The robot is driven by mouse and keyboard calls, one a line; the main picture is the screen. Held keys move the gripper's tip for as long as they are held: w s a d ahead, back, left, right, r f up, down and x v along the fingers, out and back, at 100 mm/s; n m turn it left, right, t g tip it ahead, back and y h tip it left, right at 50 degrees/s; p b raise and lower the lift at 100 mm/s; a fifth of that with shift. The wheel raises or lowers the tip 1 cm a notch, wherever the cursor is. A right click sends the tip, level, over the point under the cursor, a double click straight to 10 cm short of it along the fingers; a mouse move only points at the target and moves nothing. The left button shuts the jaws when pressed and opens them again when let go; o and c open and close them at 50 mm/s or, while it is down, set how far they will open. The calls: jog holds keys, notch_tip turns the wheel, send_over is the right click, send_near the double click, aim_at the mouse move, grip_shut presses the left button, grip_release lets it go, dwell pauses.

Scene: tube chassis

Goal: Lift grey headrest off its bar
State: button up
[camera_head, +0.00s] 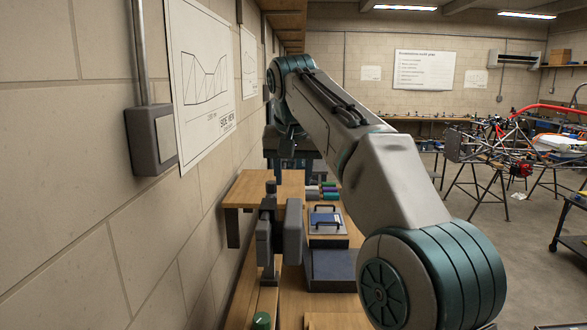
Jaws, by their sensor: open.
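A grey block-shaped thing (293,231) with rounded edges stands beside an upright dark post on the wooden bench at lower centre. A second grey part (263,243) is on the post's left side. I cannot tell for sure whether this is the grey headrest on its bar. My arm reaches from the lower right up and away to the upper centre. My gripper (284,142) shows small and dark below the far end of the arm. It is open, and nothing shows in it. It looks well above and apart from the grey block.
A block wall with a conduit box (154,141) and a poster (203,80) is close on the left. A wooden shelf (262,187), several coloured spools and a blue case (326,221) are near the post. The tube chassis (520,145) stands on trestles at right, with open floor before it.

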aim_at(294, 211)
jog(key=x, duration=1.3)
jog(key=shift+s, duration=0.1)
jog(key=c, duration=0.8)
jog(key=shift+o, duration=0.2)
jog(key=shift+r, duration=0.15)
jog(key=shift+r+p, duration=2.1)
jog(key=shift+r, duration=0.05)
jog(key=d+b, duration=0.1)
jog(key=d, duration=0.8)
jog(key=shift+s, duration=0.15)
